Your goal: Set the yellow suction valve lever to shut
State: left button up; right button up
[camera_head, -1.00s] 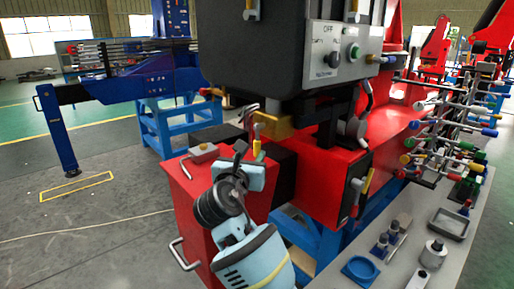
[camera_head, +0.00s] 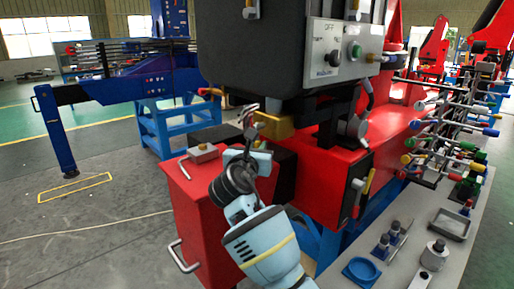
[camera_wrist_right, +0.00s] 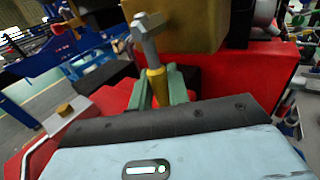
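The suction valve lever has a yellow grip (camera_wrist_right: 157,86) on a grey metal stem. In the right wrist view it hangs down from in front of a brass block (camera_wrist_right: 190,25). My right gripper (camera_wrist_right: 160,82) has its greenish fingers on either side of the yellow grip. The fingers look open, with the grip between them; whether either touches it is not clear. In the head view, my right gripper (camera_head: 252,147) is just below the brass block (camera_head: 276,126) and mostly hides the yellow grip. My left gripper is not in view.
A black control box with a grey switch panel (camera_head: 343,52) overhangs the valve. A red cabinet (camera_head: 190,205) with a side handle stands to the left. A grey bench (camera_head: 410,225) with small parts and a rack of coloured-tip levers (camera_head: 445,135) are at right.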

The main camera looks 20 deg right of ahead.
grip_shut()
